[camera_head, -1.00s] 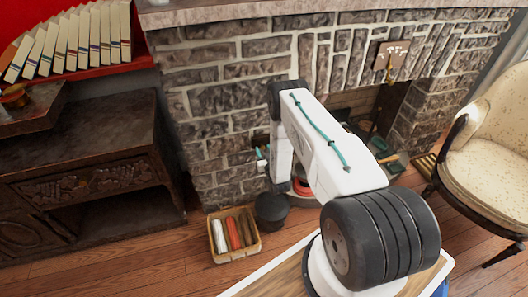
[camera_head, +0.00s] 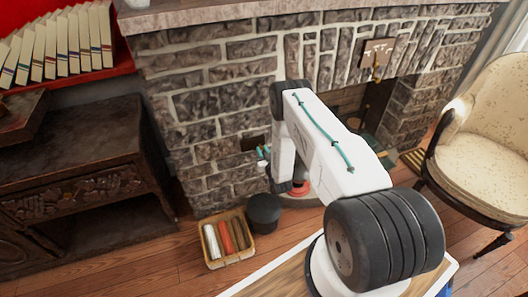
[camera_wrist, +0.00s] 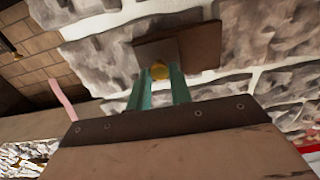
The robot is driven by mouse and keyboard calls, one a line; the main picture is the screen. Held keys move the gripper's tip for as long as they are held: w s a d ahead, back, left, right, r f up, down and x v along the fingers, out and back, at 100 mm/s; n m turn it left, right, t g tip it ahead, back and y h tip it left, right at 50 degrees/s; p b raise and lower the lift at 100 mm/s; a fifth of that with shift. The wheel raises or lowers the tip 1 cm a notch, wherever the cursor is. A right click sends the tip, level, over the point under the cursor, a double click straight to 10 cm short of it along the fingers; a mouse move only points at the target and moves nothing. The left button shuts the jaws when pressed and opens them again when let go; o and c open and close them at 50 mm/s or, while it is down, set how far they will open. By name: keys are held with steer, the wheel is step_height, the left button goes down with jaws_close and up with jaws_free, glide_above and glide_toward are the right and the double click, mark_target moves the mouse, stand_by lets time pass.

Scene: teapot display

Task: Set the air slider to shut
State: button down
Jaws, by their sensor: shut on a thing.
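The air slider is likely the dark brown plate (camera_head: 250,143) on the stone chimney wall, left of the fireplace opening. In the head view my gripper (camera_head: 263,157) is small at the wall, just right of and below the plate. Any markings for open or shut cannot be read.
A basket (camera_head: 212,262) with rolled items and a dark round pot (camera_head: 264,212) stand on the floor below my arm. A dark wooden cabinet (camera_head: 85,160) is at left, a cream armchair (camera_head: 485,150) at right. Another plate with a brass piece (camera_head: 377,55) hangs above the fireplace.

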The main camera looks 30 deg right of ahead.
steer(key=c, duration=1.3)
jaws_free()
steer(key=shift+d, duration=0.3)
steer(key=shift+s+a, duration=0.1)
steer(key=shift+a, duration=0.05)
steer(key=s, duration=0.2)
steer(key=s+a, duration=0.1)
steer(key=s, duration=0.4)
steer(key=shift+s+a, duration=0.25)
steer(key=shift+s, duration=0.05)
steer(key=shift+f, duration=0.1)
